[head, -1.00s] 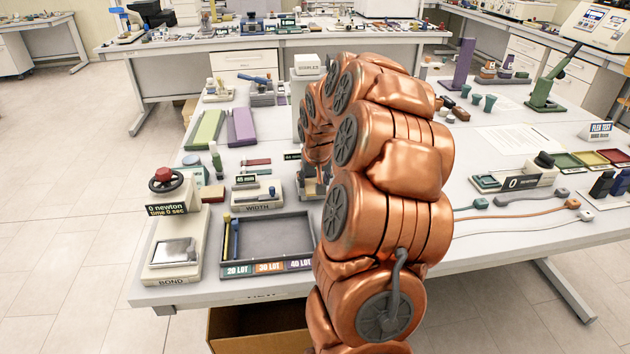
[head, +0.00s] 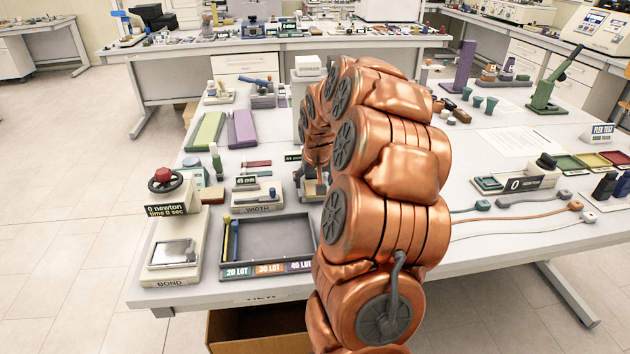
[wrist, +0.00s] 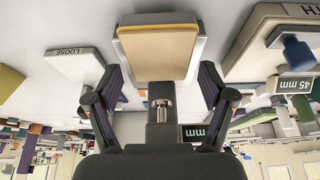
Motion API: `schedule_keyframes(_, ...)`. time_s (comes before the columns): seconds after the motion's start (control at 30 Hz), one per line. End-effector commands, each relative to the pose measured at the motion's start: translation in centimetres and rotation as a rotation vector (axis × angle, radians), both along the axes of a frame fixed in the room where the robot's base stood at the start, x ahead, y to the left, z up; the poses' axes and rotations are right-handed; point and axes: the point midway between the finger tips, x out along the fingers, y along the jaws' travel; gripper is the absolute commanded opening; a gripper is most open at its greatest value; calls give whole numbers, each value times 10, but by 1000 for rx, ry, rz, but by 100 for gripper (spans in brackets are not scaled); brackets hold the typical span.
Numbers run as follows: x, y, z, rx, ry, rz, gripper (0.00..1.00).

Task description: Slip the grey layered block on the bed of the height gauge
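My gripper (wrist: 160,75) shows in the wrist view, which is upside down.
The width gauge (head: 257,203), reading 45 mm, stands close to the left of the arm. The grey lot tray (head: 270,240) lies in front of it, and the bond tester (head: 172,245) stands further left. Cables (head: 520,215) lie on the right side of the table.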

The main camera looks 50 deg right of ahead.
Motion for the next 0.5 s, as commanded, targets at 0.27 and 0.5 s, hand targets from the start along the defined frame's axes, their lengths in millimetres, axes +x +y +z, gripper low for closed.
schedule_keyframes(0.27, 0, 0, 0, 0, 0, 0, 87)
schedule_keyframes(0.5, -2, 1, 8, -2, -2, 0, 87)
